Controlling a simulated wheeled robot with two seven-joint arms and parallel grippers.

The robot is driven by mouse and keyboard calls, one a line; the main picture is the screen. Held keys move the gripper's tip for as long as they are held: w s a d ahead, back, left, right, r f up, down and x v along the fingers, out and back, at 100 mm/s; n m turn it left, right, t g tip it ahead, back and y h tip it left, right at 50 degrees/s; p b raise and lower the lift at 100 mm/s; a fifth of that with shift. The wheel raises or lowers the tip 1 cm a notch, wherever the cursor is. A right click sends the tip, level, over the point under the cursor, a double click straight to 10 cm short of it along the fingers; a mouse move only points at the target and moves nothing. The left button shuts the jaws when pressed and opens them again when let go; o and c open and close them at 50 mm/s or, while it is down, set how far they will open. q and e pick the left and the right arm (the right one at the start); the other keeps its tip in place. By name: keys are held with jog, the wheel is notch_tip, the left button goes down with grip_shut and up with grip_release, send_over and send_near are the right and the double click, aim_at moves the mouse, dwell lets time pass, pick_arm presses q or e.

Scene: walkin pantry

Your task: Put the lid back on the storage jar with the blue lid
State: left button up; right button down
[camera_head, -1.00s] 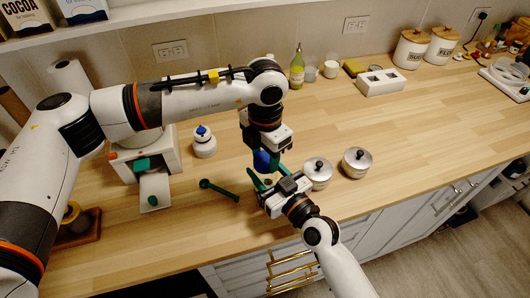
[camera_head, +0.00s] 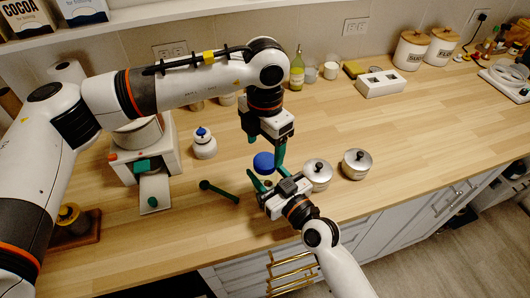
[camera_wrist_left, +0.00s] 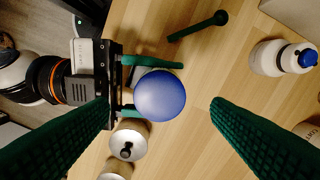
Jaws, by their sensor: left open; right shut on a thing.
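The round blue lid (camera_head: 263,162) sits on top of the storage jar (camera_head: 266,183), of which only a little shows. The lid covers most of the jar in the left wrist view (camera_wrist_left: 160,95). I cannot tell whether it is fully seated. My right gripper (camera_head: 262,180) is shut on the jar below the lid, its green fingers either side of the body. My left gripper (camera_head: 278,154) is open and empty above the lid. In the left wrist view its fingers are spread wide, apart from the lid.
Two silver lidded pots (camera_head: 318,175) (camera_head: 356,163) stand right of the jar. A green spoon-like tool (camera_head: 220,191) lies left of it. A white bottle with a blue cap (camera_head: 204,143) and a white appliance (camera_head: 145,165) stand further left.

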pick_arm(q)
notch_tip(320, 180, up, 8)
dwell(0.4)
pick_arm(e)
jog(key=c, duration=0.5)
grip_release()
jog(key=b+v, duration=0.2)
jog(key=v, duration=0.9)
jog(key=shift+s+f, duration=0.1)
jog(key=shift+f, duration=0.05)
jog(key=shift+s+d, duration=0.3)
jog(key=shift+s, duration=0.05)
pick_arm(q)
notch_tip(320, 180, down, 2)
jog(key=shift+f, duration=0.15)
